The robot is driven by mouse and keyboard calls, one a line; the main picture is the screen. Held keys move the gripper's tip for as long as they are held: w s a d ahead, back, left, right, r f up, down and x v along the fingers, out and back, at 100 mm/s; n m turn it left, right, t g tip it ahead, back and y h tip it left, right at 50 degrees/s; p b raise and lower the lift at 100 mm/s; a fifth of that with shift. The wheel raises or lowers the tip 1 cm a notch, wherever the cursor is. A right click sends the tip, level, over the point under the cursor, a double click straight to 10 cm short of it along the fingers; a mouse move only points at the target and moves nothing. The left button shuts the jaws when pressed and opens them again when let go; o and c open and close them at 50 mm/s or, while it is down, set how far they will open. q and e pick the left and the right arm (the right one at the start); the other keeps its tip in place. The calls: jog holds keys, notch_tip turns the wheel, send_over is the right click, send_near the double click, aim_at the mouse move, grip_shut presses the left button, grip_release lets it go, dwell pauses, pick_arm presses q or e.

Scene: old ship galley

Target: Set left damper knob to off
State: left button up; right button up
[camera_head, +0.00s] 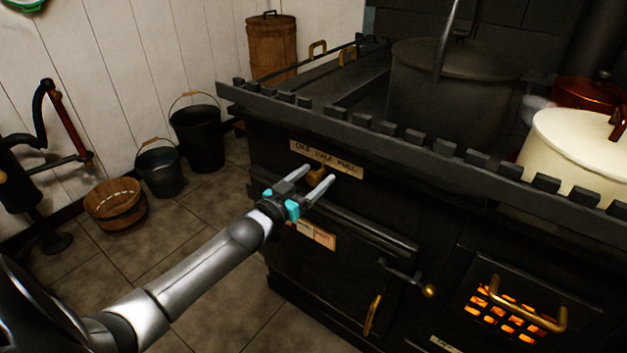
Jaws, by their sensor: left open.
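The left damper knob (316,174) is a small brass knob on the front of the black stove, under a cream label (326,159) with lettering that seems to read off, half, full. My left gripper (314,176) is open, with its two grey fingers reaching toward the stove front, one on each side of the knob. I cannot tell whether the fingers touch the knob. The knob is partly hidden by the gripper, so its setting is not clear. My right gripper is not in view.
The black stove (340,268) has a rail with raised blocks, a large dark pot (450,95) and a cream pot (575,145) on top. A fire glows behind a grate (505,311) at lower right. Buckets (197,135) and a wooden tub (116,203) stand on the tiled floor at left.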

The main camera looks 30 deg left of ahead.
pick_arm(q)
jog(key=shift+w, duration=0.1)
jog(key=shift+c, duration=0.3)
grip_shut()
dwell(1.1)
